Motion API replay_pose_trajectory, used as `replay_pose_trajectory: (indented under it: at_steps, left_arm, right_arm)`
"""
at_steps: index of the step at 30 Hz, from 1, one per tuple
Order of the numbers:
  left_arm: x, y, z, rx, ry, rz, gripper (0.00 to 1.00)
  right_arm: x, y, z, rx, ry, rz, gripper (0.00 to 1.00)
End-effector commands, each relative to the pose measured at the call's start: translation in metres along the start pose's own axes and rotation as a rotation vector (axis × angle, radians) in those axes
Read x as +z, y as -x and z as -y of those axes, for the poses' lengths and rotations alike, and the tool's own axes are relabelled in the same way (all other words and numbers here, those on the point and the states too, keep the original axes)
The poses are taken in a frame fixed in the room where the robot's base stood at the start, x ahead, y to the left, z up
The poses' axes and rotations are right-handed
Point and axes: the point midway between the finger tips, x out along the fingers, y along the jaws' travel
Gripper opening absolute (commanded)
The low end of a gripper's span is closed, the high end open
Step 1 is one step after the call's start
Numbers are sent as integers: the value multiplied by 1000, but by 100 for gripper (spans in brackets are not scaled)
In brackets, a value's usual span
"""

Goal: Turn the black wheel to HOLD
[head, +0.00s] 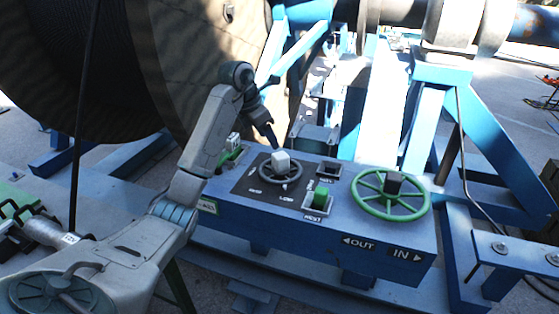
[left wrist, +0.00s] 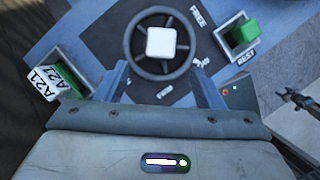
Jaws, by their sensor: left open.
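The black wheel (head: 281,182) lies on a dark square plate on the blue control box, with a white block on its hub. It also shows in the left wrist view (left wrist: 130,46), where the word FREE stands at its upper right. Other words around it are too small or angled to read surely, and I cannot tell which mark the wheel points to. My left gripper (head: 270,138) is open, just above and behind the wheel. In the left wrist view its fingers (left wrist: 162,84) stand apart at the wheel's near side, with no clear contact. My right gripper is out of view.
A green spoked wheel (head: 394,216) with a dark hub block sits at the box's right, above OUT and IN labels. A green block (head: 320,197) marked REST lies between the wheels. The cable reel (head: 185,60) stands close behind my left arm. Blue frame beams (head: 505,150) stand right.

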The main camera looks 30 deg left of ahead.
Motion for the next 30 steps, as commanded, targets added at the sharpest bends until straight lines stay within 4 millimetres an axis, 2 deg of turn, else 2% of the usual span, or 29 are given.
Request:
replay_pose_trajectory:
  at_steps: [12, 17, 18, 21, 30]
  left_arm:
    - [-2, -60, 1, -3, -1, 1, 62]
    - [-1, -84, 2, -5, 0, 0, 62]
    - [1, -86, 2, -6, 1, -2, 62]
    - [1, -96, 2, -5, -1, 0, 62]
    - [0, -106, 2, -3, -1, 1, 62]
  right_arm:
    - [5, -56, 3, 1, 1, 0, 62]
    - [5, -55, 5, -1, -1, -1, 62]
    - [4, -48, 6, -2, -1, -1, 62]
    - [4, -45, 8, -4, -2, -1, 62]
    - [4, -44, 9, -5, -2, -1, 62]
